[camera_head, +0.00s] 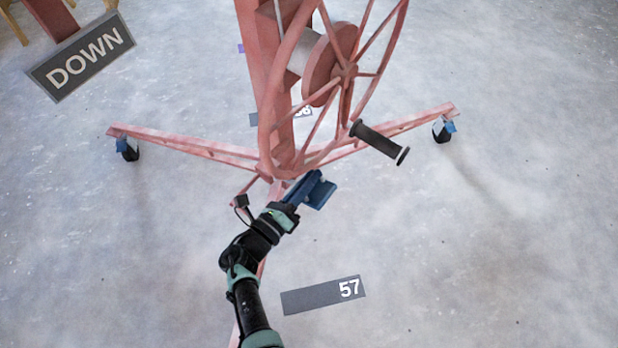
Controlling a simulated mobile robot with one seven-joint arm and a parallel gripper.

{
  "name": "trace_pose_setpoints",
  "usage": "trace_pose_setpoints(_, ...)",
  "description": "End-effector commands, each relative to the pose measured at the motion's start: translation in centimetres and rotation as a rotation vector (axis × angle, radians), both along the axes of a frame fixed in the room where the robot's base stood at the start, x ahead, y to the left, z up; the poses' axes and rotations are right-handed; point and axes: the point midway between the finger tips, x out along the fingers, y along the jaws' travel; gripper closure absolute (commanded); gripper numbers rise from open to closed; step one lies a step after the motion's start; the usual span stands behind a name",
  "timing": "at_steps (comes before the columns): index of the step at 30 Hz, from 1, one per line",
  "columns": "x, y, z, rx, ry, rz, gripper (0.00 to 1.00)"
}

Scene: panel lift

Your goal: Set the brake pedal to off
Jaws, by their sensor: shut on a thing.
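The panel lift (262,90) is a salmon-red frame with a spoked wheel and splayed legs. A dark blue plate (320,194) sits at the foot of its column, where the legs meet, and looks like the brake pedal. My gripper (291,203) reaches it from the lower left and is shut on this blue part. The fingertips are small and partly merge with it, so the exact contact and the pedal's setting cannot be told. Small blue tabs also show on the left caster (127,150) and the right caster (444,131).
The wheel's black handle (379,142) sticks out just above and right of my gripper. A grey sign reading DOWN (82,57) is at the upper left. A label reading 57 (323,295) lies below. The concrete floor (500,250) is clear on the right.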

Motion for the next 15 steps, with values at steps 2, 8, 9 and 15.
trace_pose_setpoints(2,0.3,-0.29,0.36,0.002,-0.007,-0.008,1.0)
trace_pose_setpoints(8,0.27,-0.14,0.32,0.002,-0.006,-0.004,0.58)
trace_pose_setpoints(9,0.24,-0.1,0.28,0.002,-0.006,-0.003,0.58)
trace_pose_setpoints(15,0.16,0.02,0.19,0.001,-0.003,0.001,0.58)
